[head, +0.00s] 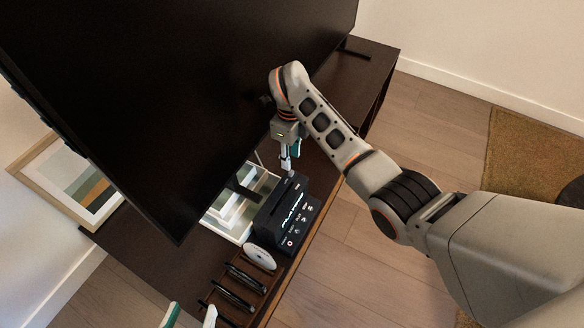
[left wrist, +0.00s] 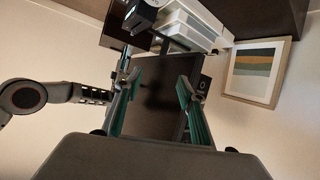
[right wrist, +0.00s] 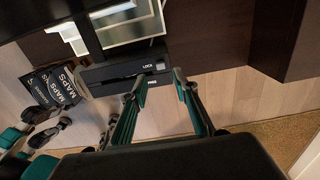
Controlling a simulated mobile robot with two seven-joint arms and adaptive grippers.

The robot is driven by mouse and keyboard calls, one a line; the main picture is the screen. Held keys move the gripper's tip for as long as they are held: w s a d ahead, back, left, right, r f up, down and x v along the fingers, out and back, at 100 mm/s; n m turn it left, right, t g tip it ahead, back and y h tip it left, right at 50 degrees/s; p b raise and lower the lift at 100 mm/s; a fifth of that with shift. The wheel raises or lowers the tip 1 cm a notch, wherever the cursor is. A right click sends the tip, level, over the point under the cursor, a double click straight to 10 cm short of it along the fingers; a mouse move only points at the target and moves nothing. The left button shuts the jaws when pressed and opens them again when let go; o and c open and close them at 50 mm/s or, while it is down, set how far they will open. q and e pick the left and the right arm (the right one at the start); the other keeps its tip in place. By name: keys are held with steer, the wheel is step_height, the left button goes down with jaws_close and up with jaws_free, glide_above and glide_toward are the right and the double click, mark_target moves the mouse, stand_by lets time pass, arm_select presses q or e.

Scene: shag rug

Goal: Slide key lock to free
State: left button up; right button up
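A black player box (head: 290,213) with white lettering and icons stands on the dark TV cabinet. In the right wrist view the box (right wrist: 100,78) shows a side marked LOCK above and a second small, hard-to-read label below. A dark strip with a small light part runs along that side; the exact position of the slide key is unclear. My right gripper (head: 287,167) points down just behind the box. Its fingers (right wrist: 160,80) are apart and empty near the labels. My left gripper (head: 190,316) is at the bottom edge, open and empty in the left wrist view (left wrist: 157,80).
A large black TV (head: 160,90) rises close behind the box and right gripper. A rack (head: 238,290) with a white disc (head: 260,257) and dark cases is beside the box. A framed picture (head: 45,170) leans at the left. The floor in front is clear.

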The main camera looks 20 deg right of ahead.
mark_target(291, 172)
steer(key=f, duration=0.2)
steer(key=f+b, duration=0.1)
steer(key=f, duration=0.2)
steer(key=shift+s+d+f+b, duration=0.1)
steer(key=shift+s+f+b, duration=0.15)
steer(key=shift+f+b, duration=0.1)
steer(key=shift+w+f+b, duration=0.15)
steer(key=shift+f+b, duration=0.15)
steer(key=shift+f, duration=0.3)
arm_select(q)
steer(key=d+n, duration=0.2)
steer(key=s+d+f, duration=0.1)
steer(key=shift+s+d+n+h, duration=0.1)
steer(key=shift+d+n+h, duration=0.2)
steer(key=shift+n+h, duration=0.1)
arm_select(e)
steer(key=shift+w, duration=0.1)
arm_select(q)
steer(key=shift+r, duration=0.1)
arm_select(e)
jaws_close()
